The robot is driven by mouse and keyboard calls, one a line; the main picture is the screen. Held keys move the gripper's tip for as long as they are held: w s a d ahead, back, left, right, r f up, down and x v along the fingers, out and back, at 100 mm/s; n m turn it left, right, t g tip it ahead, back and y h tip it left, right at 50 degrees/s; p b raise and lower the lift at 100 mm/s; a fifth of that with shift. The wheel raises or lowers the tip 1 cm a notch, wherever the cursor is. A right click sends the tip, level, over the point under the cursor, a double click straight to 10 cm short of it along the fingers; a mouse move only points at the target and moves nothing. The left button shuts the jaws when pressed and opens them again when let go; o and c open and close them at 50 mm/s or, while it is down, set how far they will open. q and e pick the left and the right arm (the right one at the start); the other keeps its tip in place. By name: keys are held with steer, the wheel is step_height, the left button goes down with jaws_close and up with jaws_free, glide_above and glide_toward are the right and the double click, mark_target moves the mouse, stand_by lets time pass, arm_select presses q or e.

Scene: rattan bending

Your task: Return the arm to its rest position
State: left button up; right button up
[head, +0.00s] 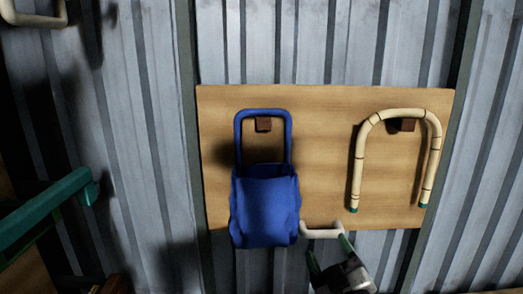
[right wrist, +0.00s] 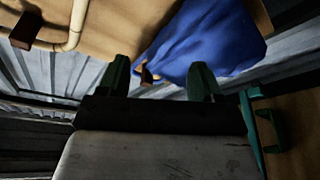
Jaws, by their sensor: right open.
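My right gripper (head: 329,252) is at the bottom of the head view, just below the lower edge of a wooden board (head: 325,165) on the wall. In the right wrist view its two green fingers (right wrist: 159,80) stand wide apart. Nothing is clasped between them; a brown peg (right wrist: 146,75) shows in the gap beyond. A short pale bar (head: 322,233) shows by the fingertips in the head view; I cannot tell whether it touches them. My left gripper is not in view.
A blue bag (head: 265,205) hangs from a dark peg on the board. A bent rattan piece (head: 360,150) hangs on another peg to its right. A teal bar (head: 45,207) juts in at the left. Corrugated metal wall surrounds the board.

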steer(key=s+d+f+m+g+h, duration=0.25)
steer(key=s+f+g, duration=0.2)
steer(key=f, duration=0.35)
steer(key=s+d+f+m+g+h, duration=0.25)
steer(key=s+f+g, duration=0.2)
steer(key=f, duration=0.45)
steer(key=s+d+f+m+g, duration=0.1)
steer(key=s+f+g, duration=0.3)
steer(key=s, duration=0.6)
steer(key=s+d+f+m+g, duration=0.15)
steer(key=s+f+g, duration=0.3)
steer(key=s, duration=0.45)
step_height(320, 180, down, 30)
steer(key=r+b, duration=0.1)
steer(key=b, duration=0.2)
steer(key=s+d+f+g+b, duration=0.1)
steer(key=s+d+f+g, duration=0.1)
steer(key=s+f, duration=1.4)
steer(key=shift+s+d+f+n+y, duration=0.35)
steer(key=shift+d+f, duration=0.1)
steer(key=shift+f, duration=0.3)
